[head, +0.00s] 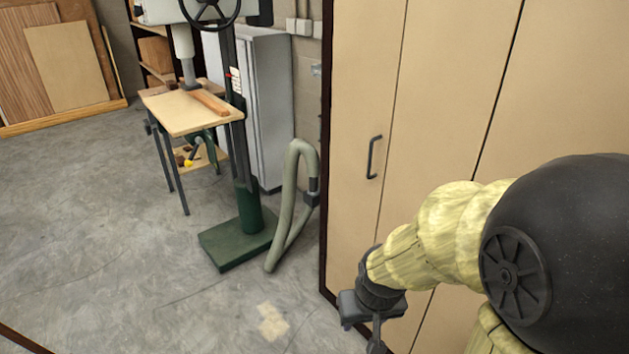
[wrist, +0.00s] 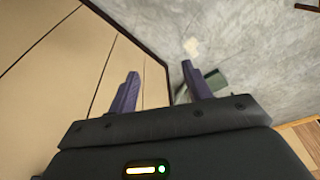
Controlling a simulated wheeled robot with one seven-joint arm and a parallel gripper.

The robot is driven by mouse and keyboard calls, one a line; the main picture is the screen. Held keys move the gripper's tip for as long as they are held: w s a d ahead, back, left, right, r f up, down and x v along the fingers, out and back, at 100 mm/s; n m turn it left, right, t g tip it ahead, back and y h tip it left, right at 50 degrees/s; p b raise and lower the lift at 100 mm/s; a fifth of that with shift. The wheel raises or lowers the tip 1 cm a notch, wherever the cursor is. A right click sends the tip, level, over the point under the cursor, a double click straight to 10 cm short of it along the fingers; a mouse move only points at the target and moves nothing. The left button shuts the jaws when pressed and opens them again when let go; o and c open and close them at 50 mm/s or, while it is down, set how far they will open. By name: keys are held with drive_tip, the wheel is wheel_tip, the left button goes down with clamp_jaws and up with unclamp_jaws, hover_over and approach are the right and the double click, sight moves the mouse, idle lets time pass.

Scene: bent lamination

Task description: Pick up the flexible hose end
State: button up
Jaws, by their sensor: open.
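A grey-green flexible hose (head: 285,215) stands in a tall narrow loop beside the green base of a drill press in the head view. A dark cuff (head: 312,193) sits on its right side, close to the wall and cabinet edge; I cannot tell for sure whether it is the free end. My gripper (head: 373,335) is low in front of the tan cabinet, to the right of and nearer than the hose, well apart from it. In the wrist view my gripper (wrist: 160,70) is open, with two purple fingers apart and nothing between them. The hose is hardly discernible there.
The tall tan cabinet (head: 365,90) with a dark frame stands close beside my arm. The drill press base (head: 238,240) is left of the hose, with a grey metal cabinet (head: 268,100) behind. The concrete floor (head: 110,260) at left is clear.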

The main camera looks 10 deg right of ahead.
drive_tip(key=w+p+v, duration=0.2)
drive_tip(key=p+v, duration=0.8)
drive_tip(key=v, duration=0.1)
drive_tip(key=shift+w+r, duration=0.25)
drive_tip(key=shift+r, duration=0.35)
drive_tip(key=shift+a, duration=0.1)
drive_tip(key=shift+c, duration=0.2)
drive_tip(key=shift+c, duration=1.2)
drive_tip(key=shift+f, duration=0.1)
